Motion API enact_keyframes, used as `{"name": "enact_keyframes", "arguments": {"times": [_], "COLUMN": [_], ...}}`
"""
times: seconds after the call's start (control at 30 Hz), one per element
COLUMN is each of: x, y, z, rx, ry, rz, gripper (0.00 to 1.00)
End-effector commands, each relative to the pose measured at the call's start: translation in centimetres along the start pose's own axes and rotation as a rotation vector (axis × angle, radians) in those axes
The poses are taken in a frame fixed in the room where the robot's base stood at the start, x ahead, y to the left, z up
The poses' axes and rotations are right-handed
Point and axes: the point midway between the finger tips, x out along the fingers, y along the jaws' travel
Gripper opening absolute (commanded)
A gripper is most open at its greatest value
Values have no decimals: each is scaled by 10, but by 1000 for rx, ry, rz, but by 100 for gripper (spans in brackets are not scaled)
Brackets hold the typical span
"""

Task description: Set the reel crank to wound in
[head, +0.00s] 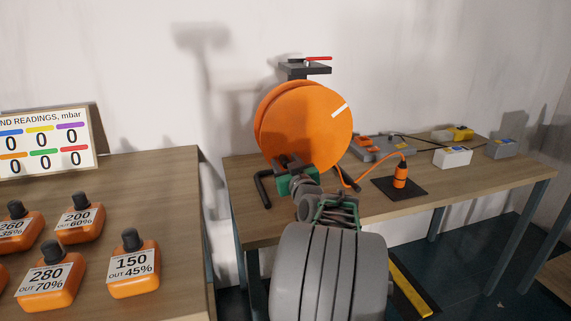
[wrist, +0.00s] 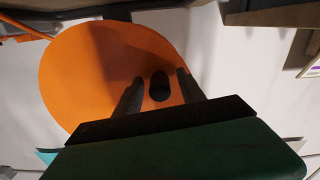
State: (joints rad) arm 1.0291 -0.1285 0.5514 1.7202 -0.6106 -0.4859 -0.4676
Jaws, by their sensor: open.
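The orange reel (head: 318,118) stands upright on the wooden table in the head view, with a white stripe (head: 341,110) at the upper right of its face. In the wrist view its orange disc (wrist: 85,75) fills the left and middle. A dark knob (wrist: 159,88), seemingly the crank handle, stands out against the disc. My gripper (wrist: 159,76) is open, with one finger on each side of the knob and a visible gap at both. In the head view my gripper (head: 287,163) is at the reel's lower left front and hides the crank there.
A bracket with a red lever (head: 318,58) is above the reel. An orange plug (head: 400,173) stands on a black pad to the right.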

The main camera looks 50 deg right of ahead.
Motion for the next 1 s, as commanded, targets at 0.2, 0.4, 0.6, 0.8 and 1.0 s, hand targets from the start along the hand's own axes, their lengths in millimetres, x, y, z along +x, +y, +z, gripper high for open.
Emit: {"name": "enact_keyframes", "arguments": {"times": [0.2,0.4,0.6,0.8,1.0], "x": [0,0,-1,-1,-1], "y": [0,1,1,1,0], "z": [0,0,0,0,0], "rx": [0,0,0,0,0], "ry": [0,0,-1,-1,-1], "rz": [1,1,1,1,1], "gripper": [32,16,0,0,0]}}
